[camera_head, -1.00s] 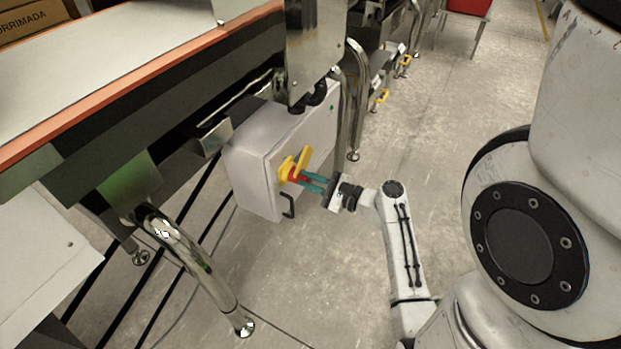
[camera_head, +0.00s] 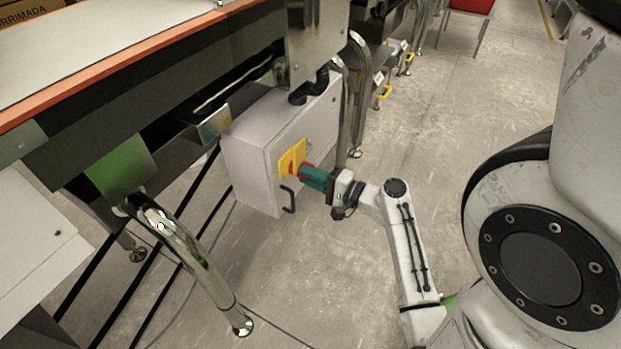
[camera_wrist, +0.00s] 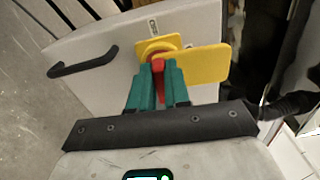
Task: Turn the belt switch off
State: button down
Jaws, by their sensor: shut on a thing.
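The belt switch is a red handle (camera_wrist: 158,72) with yellow parts (camera_wrist: 205,62) on the door of a grey cabinet (camera_wrist: 105,62). In the head view, the yellow part (camera_head: 292,157) lies on the cabinet's right-hand face and the red handle (camera_head: 305,169) sticks out from it. My gripper (camera_wrist: 158,80) has its teal fingers on both sides of the red handle, shut on it. In the head view my gripper (camera_head: 309,172) reaches the switch from the right. The fingers partly hide the handle.
A black door handle (camera_head: 289,199) sits just below the switch; it also shows in the wrist view (camera_wrist: 83,62). The conveyor frame (camera_head: 130,105) overhangs the cabinet. A shiny steel leg (camera_head: 190,262) stands at lower left.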

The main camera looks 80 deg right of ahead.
jog(key=shift+f+n, duration=0.15)
jog(key=shift+n, duration=0.35)
jog(key=c, duration=1.1)
grip_release()
jog(key=shift+s, duration=0.1)
jog(key=p+v, duration=0.2)
jog(key=v, duration=0.8)
jog(key=shift+s, duration=0.35)
